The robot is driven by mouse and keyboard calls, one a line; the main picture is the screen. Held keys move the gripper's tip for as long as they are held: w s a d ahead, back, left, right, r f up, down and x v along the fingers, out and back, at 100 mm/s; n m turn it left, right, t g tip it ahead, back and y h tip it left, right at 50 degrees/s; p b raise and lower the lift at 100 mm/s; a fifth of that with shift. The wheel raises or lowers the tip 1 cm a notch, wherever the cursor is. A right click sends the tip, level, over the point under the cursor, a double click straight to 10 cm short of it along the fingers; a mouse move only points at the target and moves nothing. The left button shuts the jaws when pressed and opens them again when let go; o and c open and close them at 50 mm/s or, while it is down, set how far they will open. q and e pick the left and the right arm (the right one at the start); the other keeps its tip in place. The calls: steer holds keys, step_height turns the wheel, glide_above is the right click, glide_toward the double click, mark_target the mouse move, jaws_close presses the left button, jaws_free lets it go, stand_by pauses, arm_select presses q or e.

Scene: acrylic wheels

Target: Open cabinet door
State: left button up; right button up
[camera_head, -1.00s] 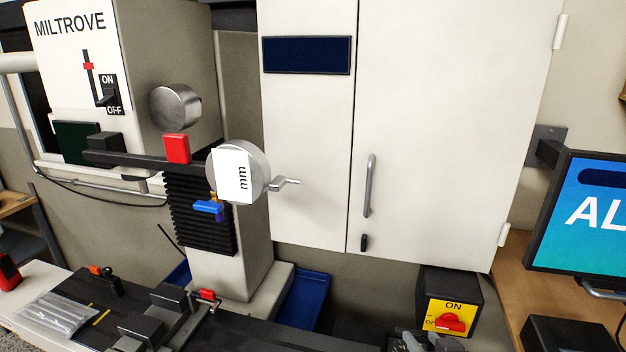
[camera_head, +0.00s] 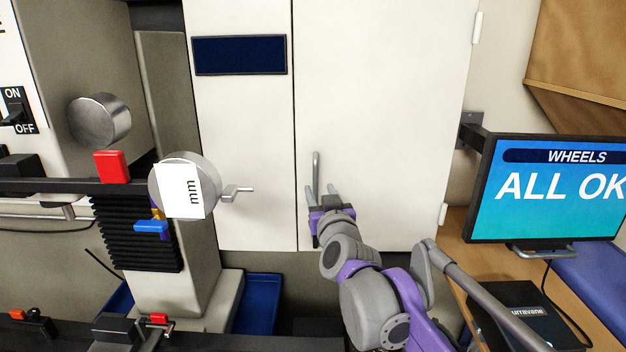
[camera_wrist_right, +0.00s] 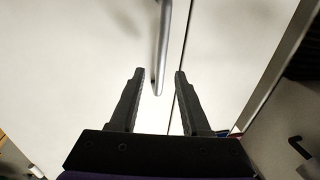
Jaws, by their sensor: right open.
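The white cabinet door (camera_head: 390,100) is shut, with a thin dark gap along its left edge. Its grey vertical bar handle (camera_head: 316,165) stands near that edge. My right gripper (camera_head: 321,192) is at the lower part of the handle, open. In the right wrist view, the handle (camera_wrist_right: 163,45) runs in from the top and its end shows between the two dark, spread fingers of the gripper (camera_wrist_right: 159,72). I cannot tell whether either finger touches it. The lower door area is partly hidden by my right arm. My left gripper is not in view.
A machine with a round dial and crank (camera_head: 235,193) stands left of the door. A monitor (camera_head: 555,190) reading "ALL OK" sits on the right, beside the door's hinge side. A dark box (camera_head: 520,310) lies below it. A blue bin (camera_head: 257,303) is under the cabinet.

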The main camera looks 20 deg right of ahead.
mark_target(316, 183)
steer(key=p+x, duration=0.1)
steer(key=x, duration=0.4)
steer(key=shift+w, duration=0.35)
steer(key=shift+c, duration=0.3)
jaws_close()
stand_by(0.9)
